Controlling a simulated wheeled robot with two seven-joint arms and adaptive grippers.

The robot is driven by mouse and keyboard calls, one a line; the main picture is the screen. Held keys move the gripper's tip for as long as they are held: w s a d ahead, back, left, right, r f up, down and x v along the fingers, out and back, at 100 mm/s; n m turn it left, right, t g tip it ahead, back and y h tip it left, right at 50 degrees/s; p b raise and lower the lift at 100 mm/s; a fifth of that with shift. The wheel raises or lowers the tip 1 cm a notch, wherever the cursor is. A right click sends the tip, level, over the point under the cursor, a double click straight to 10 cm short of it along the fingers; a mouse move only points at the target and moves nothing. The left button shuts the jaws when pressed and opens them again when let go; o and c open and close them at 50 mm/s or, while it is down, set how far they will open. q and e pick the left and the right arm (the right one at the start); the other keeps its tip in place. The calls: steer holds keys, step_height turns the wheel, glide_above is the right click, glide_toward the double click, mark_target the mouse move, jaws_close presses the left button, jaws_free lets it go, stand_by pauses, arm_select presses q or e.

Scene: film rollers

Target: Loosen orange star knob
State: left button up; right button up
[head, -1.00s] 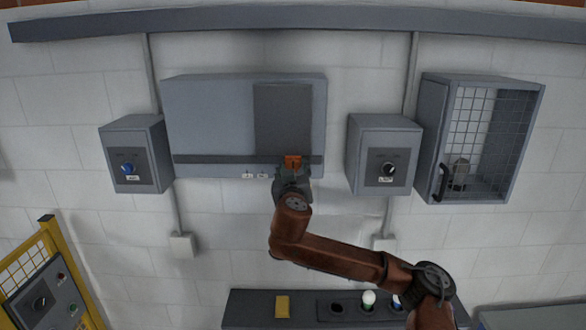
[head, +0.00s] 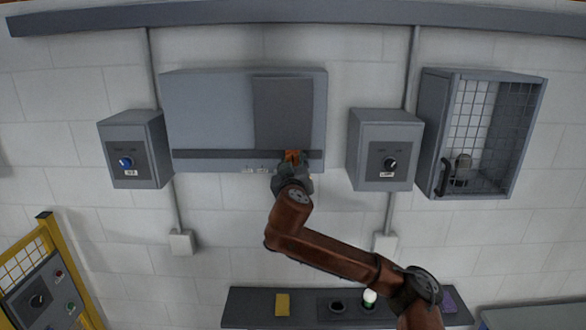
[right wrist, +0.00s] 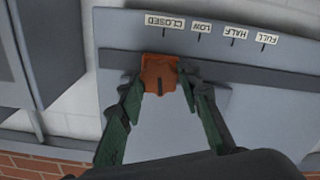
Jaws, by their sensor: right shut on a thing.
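The orange star knob (head: 292,155) sits on the dark slot strip along the bottom of the grey wall box (head: 210,110), under its darker plate (head: 283,108). In the right wrist view the knob (right wrist: 158,72) shows a dark mark on its face and lies below the CLOSED and LOW labels, which appear upside down. My right gripper (head: 291,162) is at the knob; in the right wrist view its two green fingers (right wrist: 160,80) are shut on the knob from both sides. How loose the knob is cannot be told. My left gripper is not in view.
Dial boxes stand left (head: 136,150) and right (head: 385,150) of the wall box. A mesh-fronted cabinet (head: 482,135) hangs farther right. A dark shelf (head: 252,308) with a yellow block (head: 282,305) runs below my right arm. A yellow-framed panel (head: 48,270) stands lower left.

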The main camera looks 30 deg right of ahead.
steer(key=shift+f+n+b, duration=0.15)
steer(key=shift+n+b, duration=0.35)
steer(key=shift+n, duration=0.9)
steer(key=n, duration=0.3)
steer(key=shift+n, duration=0.3)
steer(key=n+p, duration=0.1)
steer(key=n, duration=0.3)
steer(key=shift+n+p, duration=0.3)
steer(key=shift+p, duration=0.05)
steer(key=n+p, duration=0.2)
steer(key=n, duration=0.3)
steer(key=shift+a+n, duration=0.1)
steer(key=shift+n, duration=0.2)
steer(key=o, duration=1.2)
steer(key=shift+c, duration=0.2)
